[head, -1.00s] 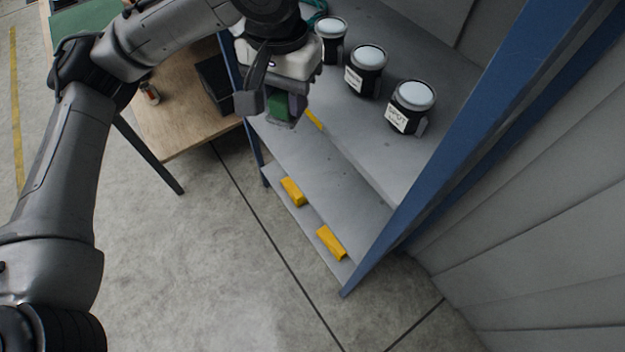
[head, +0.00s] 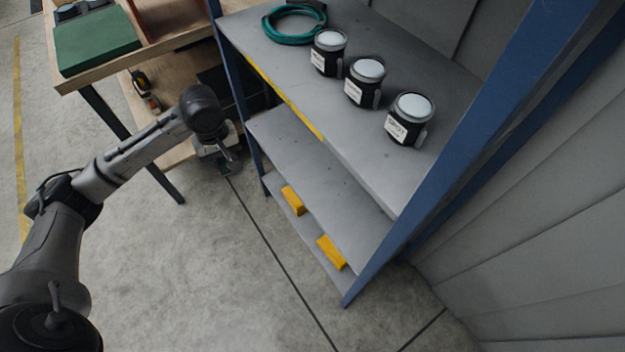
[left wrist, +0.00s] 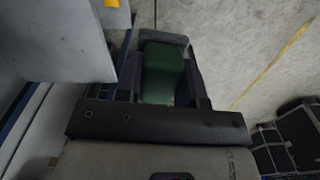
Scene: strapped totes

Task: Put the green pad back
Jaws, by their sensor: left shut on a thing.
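The green pad (left wrist: 162,75) is a small dark green block. It sits between the fingers of my left gripper (left wrist: 165,60) in the left wrist view. In the head view the left gripper (head: 229,166) hangs pointing down in front of the shelf unit's left post, near the workbench's front edge. Only a little of the pad shows there, and the wrist hides much of it. The gripper is shut on the pad, held clear of the shelves. My right gripper is in neither view.
A grey shelf unit (head: 330,165) with blue posts carries three dark lidded tubs (head: 365,82) and a coiled teal hose (head: 293,24). Yellow blocks (head: 331,252) lie on its lowest level. A wooden workbench (head: 150,50) holds a green mat (head: 95,40). The floor in front is clear.

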